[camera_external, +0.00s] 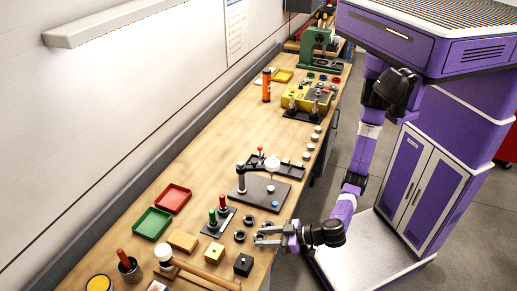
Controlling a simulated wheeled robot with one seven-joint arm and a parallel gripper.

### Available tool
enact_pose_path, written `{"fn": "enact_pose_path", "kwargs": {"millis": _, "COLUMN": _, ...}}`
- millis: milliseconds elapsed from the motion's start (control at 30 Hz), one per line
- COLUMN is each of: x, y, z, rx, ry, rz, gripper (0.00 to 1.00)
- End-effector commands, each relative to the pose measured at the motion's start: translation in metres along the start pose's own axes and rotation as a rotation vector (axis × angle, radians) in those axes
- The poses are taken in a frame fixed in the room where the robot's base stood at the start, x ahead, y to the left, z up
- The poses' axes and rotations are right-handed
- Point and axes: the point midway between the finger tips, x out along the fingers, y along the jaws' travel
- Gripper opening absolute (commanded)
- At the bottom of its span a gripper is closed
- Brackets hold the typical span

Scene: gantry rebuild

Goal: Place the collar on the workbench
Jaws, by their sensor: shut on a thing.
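My gripper (261,237) is low at the front edge of the wooden workbench (215,120), with its fingers pointing left over the bench top. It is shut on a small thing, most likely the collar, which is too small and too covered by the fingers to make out. Several dark rings lie close to the fingers: one ring (239,236) just left of the fingertips, another ring (250,221) above it in the picture. I cannot tell whether the held thing touches the bench.
A dark plate fixture (262,192) stands behind my gripper. Red (174,198) and green (152,223) trays sit further left. The bench middle is mostly clear.

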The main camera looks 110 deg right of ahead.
Motion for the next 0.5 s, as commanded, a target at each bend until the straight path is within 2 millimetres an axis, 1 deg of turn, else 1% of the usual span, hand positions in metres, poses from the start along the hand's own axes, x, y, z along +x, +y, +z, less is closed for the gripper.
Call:
{"fn": "enact_pose_path", "kwargs": {"millis": 33, "x": 0.002, "y": 0.0, "z": 0.008, "rx": -0.005, "ry": 0.0, "rz": 0.0, "gripper": 0.0}}
{"fn": "enact_pose_path", "kwargs": {"millis": 100, "x": 0.006, "y": 0.0, "z": 0.017, "rx": -0.004, "ry": 0.0, "rz": 0.0, "gripper": 0.0}}
{"fn": "enact_pose_path", "kwargs": {"millis": 200, "x": 0.009, "y": 0.0, "z": 0.024, "rx": 0.0, "ry": 0.0, "rz": 0.0, "gripper": 0.0}}
{"fn": "enact_pose_path", "kwargs": {"millis": 500, "x": 0.009, "y": 0.0, "z": 0.025, "rx": 0.001, "ry": 0.0, "rz": -0.001, "gripper": 0.0}}
